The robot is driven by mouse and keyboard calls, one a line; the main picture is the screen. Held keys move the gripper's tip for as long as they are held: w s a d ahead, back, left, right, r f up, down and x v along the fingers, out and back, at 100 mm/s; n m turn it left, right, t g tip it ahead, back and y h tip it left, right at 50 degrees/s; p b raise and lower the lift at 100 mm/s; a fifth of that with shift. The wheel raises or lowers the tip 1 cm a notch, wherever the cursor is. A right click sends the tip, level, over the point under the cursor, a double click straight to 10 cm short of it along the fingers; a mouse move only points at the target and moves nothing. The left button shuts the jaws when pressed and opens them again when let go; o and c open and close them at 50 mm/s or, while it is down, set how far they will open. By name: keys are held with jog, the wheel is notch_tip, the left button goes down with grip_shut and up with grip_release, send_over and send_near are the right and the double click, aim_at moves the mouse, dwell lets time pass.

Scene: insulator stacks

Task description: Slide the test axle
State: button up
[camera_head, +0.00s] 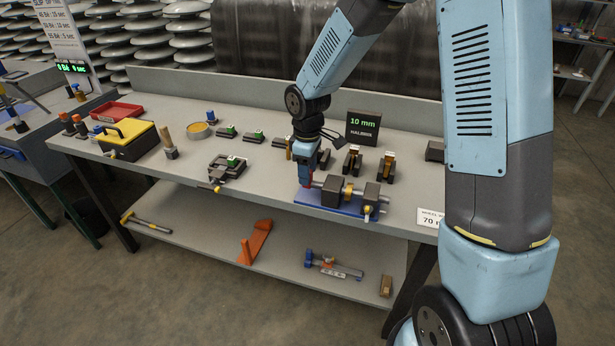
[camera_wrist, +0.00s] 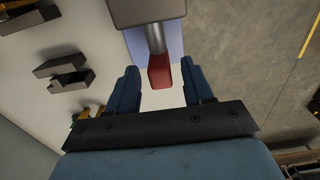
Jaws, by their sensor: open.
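The test axle is a silver rod (camera_head: 318,184) lying level through two dark blocks (camera_head: 333,191) on a blue base plate (camera_head: 308,203). A brass-coloured collar (camera_head: 348,190) sits between the blocks. The axle's red end (camera_wrist: 159,72) sticks out of a dark block (camera_wrist: 146,11) in the wrist view. My gripper (camera_wrist: 158,66) is open, with one blue finger on each side of the red end and a gap on both sides. In the head view my gripper (camera_head: 304,176) is at the left end of the fixture and partly hides the axle.
A 10 mm display (camera_head: 363,127) stands behind the fixture. Dark stands with orange-brown parts (camera_head: 386,166) are nearby. A dark clamp-like fixture (camera_head: 228,167), yellow-topped box (camera_head: 127,138) and red tray (camera_head: 117,112) lie left. The bench front between the clamp and blue plate is clear.

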jog(key=shift+f, duration=1.25)
grip_shut()
